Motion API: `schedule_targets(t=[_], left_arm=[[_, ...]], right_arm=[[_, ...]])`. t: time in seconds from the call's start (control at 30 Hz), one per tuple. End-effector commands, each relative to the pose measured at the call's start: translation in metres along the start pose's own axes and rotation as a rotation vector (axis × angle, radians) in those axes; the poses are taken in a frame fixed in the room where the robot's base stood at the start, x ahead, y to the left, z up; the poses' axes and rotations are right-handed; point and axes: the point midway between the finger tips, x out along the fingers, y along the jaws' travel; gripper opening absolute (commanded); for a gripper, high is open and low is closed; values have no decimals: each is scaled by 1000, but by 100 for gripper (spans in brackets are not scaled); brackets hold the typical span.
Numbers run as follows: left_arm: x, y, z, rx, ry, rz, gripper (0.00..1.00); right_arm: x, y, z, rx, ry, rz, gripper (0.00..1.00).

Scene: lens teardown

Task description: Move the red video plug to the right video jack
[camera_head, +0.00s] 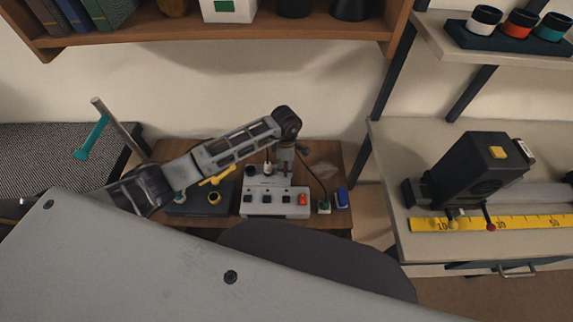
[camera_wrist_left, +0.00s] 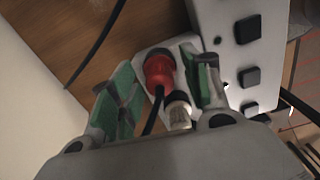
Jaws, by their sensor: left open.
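In the left wrist view the red plug (camera_wrist_left: 160,70) sits between the fingers of my left gripper (camera_wrist_left: 163,82), with a dark cable below it. A pale metallic cylindrical part (camera_wrist_left: 178,112) is just below and right of the plug. The green-padded fingers stand apart on either side. In the head view my left gripper (camera_head: 285,170) points down over the back of a white box (camera_head: 262,209) with a row of dark buttons and one orange-red one. The red plug is not clear there. I cannot tell which jack is the right video jack. My right gripper is not in view.
A dark box (camera_head: 185,208) with a yellow ring stands left of the white box. Small green (camera_head: 324,207) and blue (camera_head: 342,198) items lie to its right. A shelf (camera_head: 200,42) hangs above. A bench (camera_head: 400,170) with a black device (camera_head: 475,165) is at right.

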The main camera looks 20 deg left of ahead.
Motion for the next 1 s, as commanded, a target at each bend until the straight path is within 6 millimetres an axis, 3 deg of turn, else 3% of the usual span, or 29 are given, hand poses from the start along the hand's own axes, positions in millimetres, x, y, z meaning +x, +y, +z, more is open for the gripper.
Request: schedule_targets(t=[0.1,0.37,1.0], left_arm=[[-1,0,0,0,0,0,48],[-14,1,0,1,-1,1,48],[-102,1,0,1,0,3,48]], right_arm=[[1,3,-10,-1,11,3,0],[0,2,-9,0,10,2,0],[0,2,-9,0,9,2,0]])
